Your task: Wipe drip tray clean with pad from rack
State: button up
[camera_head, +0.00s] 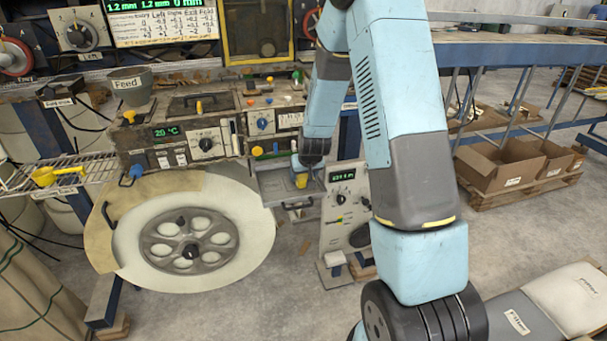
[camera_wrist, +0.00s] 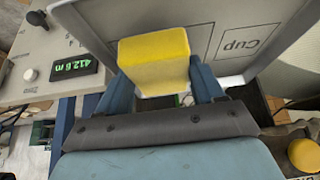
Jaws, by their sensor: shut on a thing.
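My gripper (camera_head: 301,165) is shut on a yellow pad (camera_wrist: 155,55). The pad is a block held between the two blue fingers in the wrist view; it also shows as a small yellow patch (camera_head: 301,180) in the head view. The drip tray (camera_head: 270,190) is a grey shallow tray jutting from the machine's front, and the pad is over or in it. In the wrist view the grey tray (camera_wrist: 270,65) lies behind the pad, with a "Cup" label and outlined areas. I cannot tell whether the pad touches the tray, nor see any dirt clearly.
A control box (camera_head: 345,200) with a green display stands close right of the tray. A large round reel (camera_head: 190,230) is below left. A wire rack (camera_head: 100,165) at far left holds a yellow scoop (camera_head: 60,174). Knobs and handles line the panel above the tray.

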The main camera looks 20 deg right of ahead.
jog(key=shift+f, duration=0.7)
jog(key=shift+d, duration=2.2)
jog(key=shift+a, duration=2.1)
jog(key=shift+r, duration=3)
jog(key=shift+a, duration=0.1)
